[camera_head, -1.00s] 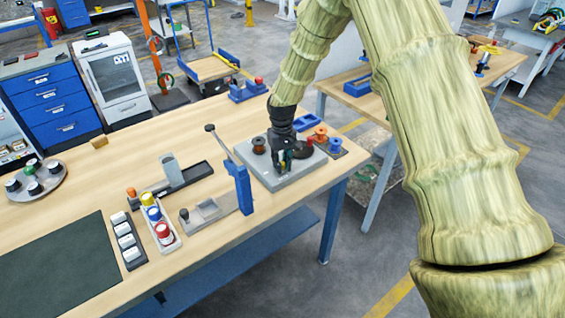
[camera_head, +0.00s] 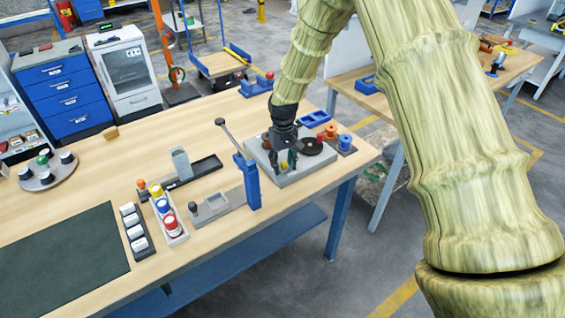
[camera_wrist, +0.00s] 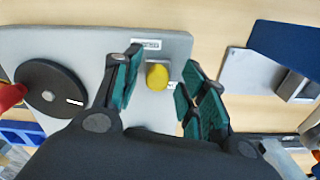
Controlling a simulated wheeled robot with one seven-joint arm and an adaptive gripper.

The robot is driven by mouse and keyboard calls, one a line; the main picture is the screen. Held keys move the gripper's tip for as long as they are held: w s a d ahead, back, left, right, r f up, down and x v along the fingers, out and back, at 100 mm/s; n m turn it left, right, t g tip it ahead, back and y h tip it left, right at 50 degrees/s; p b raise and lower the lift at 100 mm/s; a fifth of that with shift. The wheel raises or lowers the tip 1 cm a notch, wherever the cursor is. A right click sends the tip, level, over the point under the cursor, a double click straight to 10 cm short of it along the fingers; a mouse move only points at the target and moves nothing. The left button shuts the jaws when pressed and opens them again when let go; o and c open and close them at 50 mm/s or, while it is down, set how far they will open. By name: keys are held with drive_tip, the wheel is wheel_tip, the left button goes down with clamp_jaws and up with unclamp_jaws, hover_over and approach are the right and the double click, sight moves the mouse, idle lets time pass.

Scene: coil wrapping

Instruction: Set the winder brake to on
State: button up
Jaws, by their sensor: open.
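The winder is a grey plate (camera_head: 304,174) on the bench's right end, with a black disc (camera_head: 311,147) on it.
A blue upright block with a black-knobbed lever (camera_head: 247,180) stands left of the winder. Orange and blue spools (camera_head: 338,137) stand just right of it. A red part (camera_wrist: 10,97) sits beside the disc. A dark mat (camera_head: 65,258) covers the bench's near left.

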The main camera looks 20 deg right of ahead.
sight(283, 163)
wheel_tip(283, 163, up, 12)
idle(0.6)
drive_tip(key=shift+a, duration=0.1)
